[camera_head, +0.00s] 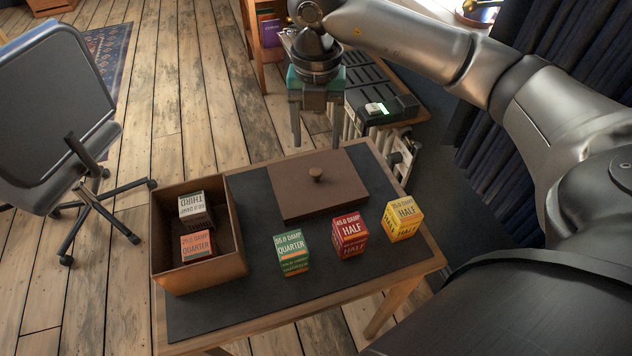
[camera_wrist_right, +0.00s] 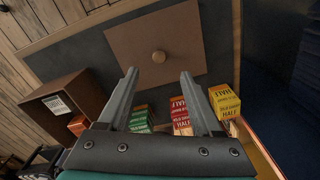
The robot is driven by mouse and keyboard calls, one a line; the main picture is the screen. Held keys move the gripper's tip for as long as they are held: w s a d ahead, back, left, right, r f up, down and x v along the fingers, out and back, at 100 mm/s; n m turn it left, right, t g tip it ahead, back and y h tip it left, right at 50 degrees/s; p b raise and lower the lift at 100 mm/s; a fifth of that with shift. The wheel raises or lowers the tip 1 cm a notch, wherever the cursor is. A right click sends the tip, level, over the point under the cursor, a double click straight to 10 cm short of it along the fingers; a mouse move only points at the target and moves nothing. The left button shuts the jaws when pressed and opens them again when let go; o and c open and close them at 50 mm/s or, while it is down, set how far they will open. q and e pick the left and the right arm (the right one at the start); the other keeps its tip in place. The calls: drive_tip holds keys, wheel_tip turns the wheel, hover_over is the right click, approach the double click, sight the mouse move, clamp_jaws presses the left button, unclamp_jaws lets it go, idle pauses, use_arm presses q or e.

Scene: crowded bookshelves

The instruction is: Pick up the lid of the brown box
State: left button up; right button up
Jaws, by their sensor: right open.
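The brown lid (camera_head: 330,193) lies flat on the dark top of the small table, with a round knob (camera_head: 316,175) in its middle. The open brown box (camera_head: 205,274) stands to its left and holds two small boxes. My right gripper (camera_head: 316,138) is open and empty, above and behind the lid, pointing down. In the right wrist view the gripper (camera_wrist_right: 158,72) has its fingers apart, and the lid (camera_wrist_right: 128,42) with its knob (camera_wrist_right: 159,56) shows beyond the fingertips. The gripper touches nothing. My left gripper does not show.
A green box (camera_head: 292,252), a red box (camera_head: 350,234) and a yellow box (camera_head: 402,218) stand in front of the lid on the table (camera_head: 240,316). An office chair (camera_head: 60,120) is at left. A radiator and dark curtain are behind right.

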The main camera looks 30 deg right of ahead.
sight(316, 171)
wheel_tip(316, 171, down, 3)
drive_tip(key=shift+b, duration=0.35)
drive_tip(key=shift+f+b, duration=0.7)
drive_tip(key=shift+f, duration=0.9)
drive_tip(key=shift+f+b, duration=0.4)
drive_tip(key=shift+f, duration=0.8)
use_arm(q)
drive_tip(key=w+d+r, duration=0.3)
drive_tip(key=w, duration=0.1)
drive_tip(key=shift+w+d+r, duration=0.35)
use_arm(e)
clamp_jaws()
